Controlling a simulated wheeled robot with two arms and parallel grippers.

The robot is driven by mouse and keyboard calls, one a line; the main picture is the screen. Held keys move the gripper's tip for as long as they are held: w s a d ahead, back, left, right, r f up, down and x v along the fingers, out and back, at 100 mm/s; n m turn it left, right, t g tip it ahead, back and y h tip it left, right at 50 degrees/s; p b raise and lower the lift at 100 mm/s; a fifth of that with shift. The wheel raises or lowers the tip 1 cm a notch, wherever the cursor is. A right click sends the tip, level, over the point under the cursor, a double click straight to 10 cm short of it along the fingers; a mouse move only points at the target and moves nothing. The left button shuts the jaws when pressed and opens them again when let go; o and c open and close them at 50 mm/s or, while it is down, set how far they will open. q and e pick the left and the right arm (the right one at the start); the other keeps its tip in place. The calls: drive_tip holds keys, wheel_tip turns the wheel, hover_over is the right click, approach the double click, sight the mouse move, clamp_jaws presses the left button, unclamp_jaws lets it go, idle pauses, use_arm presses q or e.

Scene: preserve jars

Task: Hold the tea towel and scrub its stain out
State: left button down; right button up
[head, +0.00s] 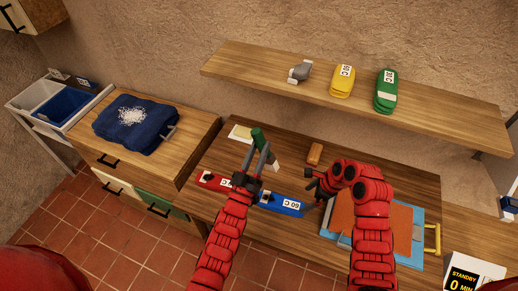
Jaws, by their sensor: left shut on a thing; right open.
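A dark blue folded cloth (158,117), which looks like the tea towel, lies on the wooden counter at the left. A white speckled patch (131,116) marks its top, and a small grey piece sits at its right edge. My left gripper (262,150) is over the middle table, well to the right of this cloth. It is shut on a small green-topped object (257,137), partly hidden by the fingers. My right gripper (312,180) is open and empty above the table, near a small brown block (315,153).
Red (213,180) and blue (283,204) labelled items lie along the table front. Orange-brown sheets (340,214) on light blue ones lie partly under my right arm. The shelf (240,67) holds grey, yellow and green items. Bins (62,104) stand far left; a STANDBY sign (467,280) is lower right.

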sight(295, 206)
drive_tip(key=b+x, duration=0.6)
drive_tip(key=x, duration=0.2)
drive_tip(key=shift+f, duration=0.3)
drive_tip(key=shift+a+f+b, duration=0.25)
drive_tip(key=shift+f+b, duration=0.15)
drive_tip(key=shift+b, duration=0.25)
clamp_jaws()
unclamp_jaws()
